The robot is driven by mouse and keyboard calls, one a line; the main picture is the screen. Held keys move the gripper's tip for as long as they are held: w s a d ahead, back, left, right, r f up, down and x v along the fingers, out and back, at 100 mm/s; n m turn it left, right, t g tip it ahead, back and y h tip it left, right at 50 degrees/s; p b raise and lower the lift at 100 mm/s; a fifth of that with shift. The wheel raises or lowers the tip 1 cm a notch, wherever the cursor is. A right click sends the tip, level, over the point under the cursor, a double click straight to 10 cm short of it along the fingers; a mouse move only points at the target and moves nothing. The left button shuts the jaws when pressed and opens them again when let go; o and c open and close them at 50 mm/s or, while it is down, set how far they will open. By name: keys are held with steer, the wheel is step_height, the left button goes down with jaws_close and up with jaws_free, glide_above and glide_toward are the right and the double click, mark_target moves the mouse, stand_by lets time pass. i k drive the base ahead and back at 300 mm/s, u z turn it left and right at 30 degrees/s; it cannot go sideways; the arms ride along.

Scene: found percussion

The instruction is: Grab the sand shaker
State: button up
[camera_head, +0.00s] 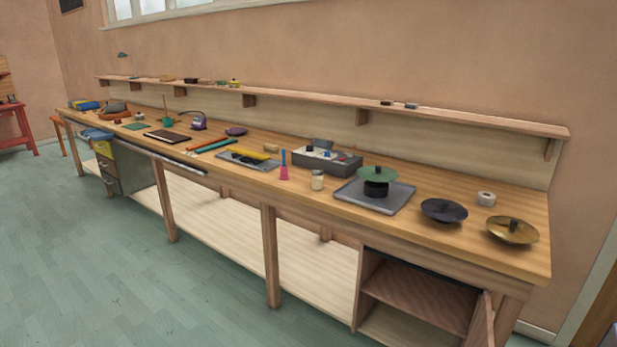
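In the head view, a small pale cream jar-like cylinder (318,181) stands upright near the front edge of the long wooden workbench (455,238). It looks like the sand shaker, but it is too small to be certain. It stands between a pink hand bell with a blue handle (284,170) and a grey tray (347,194). Nothing touches it that I can see. My gripper is not in view.
A grey box of small items (345,166) stands behind the cylinder. A dark cymbal (443,210) and a brass cymbal (512,229) lie further right. The green floor (130,275) in front is clear.

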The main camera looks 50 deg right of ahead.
mark_target(317, 174)
steer(key=z, duration=0.3)
steer(key=i, duration=0.95)
steer(key=z, duration=0.3)
